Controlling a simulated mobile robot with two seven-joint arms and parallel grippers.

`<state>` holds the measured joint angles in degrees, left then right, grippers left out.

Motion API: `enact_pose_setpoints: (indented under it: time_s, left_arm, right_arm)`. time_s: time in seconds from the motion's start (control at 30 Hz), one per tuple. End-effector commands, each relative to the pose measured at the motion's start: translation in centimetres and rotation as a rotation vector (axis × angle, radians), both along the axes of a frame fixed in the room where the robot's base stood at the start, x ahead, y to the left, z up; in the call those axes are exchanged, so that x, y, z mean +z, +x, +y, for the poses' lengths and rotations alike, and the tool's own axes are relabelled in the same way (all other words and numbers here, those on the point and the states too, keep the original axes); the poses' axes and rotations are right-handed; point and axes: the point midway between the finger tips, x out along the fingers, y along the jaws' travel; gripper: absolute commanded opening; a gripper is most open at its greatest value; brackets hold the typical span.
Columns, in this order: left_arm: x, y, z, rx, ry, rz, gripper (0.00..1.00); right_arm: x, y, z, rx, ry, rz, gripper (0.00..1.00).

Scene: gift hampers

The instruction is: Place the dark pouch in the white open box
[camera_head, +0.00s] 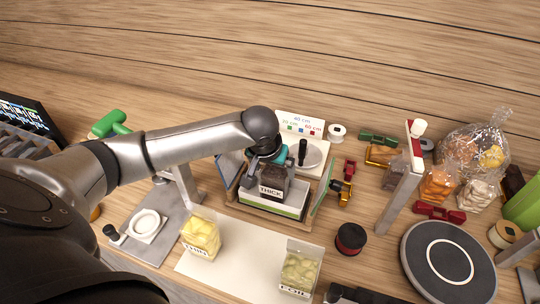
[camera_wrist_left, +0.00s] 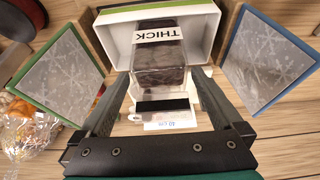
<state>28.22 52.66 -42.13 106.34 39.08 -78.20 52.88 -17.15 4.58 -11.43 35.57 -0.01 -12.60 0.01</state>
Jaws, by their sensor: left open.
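The dark pouch (camera_head: 272,183) has a white label reading THICK and a clear lower part. It also shows in the left wrist view (camera_wrist_left: 160,62), at the white open box (camera_head: 268,210). The box has a green stripe on its front, and its white wall shows in the wrist view (camera_wrist_left: 207,22). The pouch appears to be at least partly within the box; its base contact is hidden. My left gripper (camera_wrist_left: 160,88) is open, its fingers either side of the pouch's near end with visible gaps. My right gripper is not in view.
Snowflake-patterned panels edged green (camera_wrist_left: 62,75) and blue (camera_wrist_left: 268,58) flank the box. Clear packs with yellowish contents (camera_head: 201,235) (camera_head: 299,271) stand in front. A black spool (camera_head: 351,238) and a dark turntable (camera_head: 447,262) lie to the right. A white sign (camera_head: 300,124) stands behind.

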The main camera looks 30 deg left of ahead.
Motion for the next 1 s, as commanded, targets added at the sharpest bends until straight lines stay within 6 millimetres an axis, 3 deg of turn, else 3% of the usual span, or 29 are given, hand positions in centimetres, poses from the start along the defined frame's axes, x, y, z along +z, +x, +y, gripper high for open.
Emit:
enact_pose_setpoints:
  time_s: [0.2, 0.4, 0.6, 1.0]
  left_arm:
    - [4.3, -1.6, -0.4, -0.001, 0.0, -0.004, 1.0]
    - [6.9, -2.6, -0.7, -0.001, -0.001, -0.003, 1.0]
    - [7.7, -3.0, -0.7, 0.0, 0.0, -0.002, 1.0]
    - [7.4, -3.2, -1.2, -0.014, -0.003, 0.001, 1.0]
  right_arm:
    - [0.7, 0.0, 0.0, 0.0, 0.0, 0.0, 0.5]
    - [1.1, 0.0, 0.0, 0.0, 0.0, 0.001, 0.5]
    - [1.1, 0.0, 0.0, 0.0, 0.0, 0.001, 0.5]
    - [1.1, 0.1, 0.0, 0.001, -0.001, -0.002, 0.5]
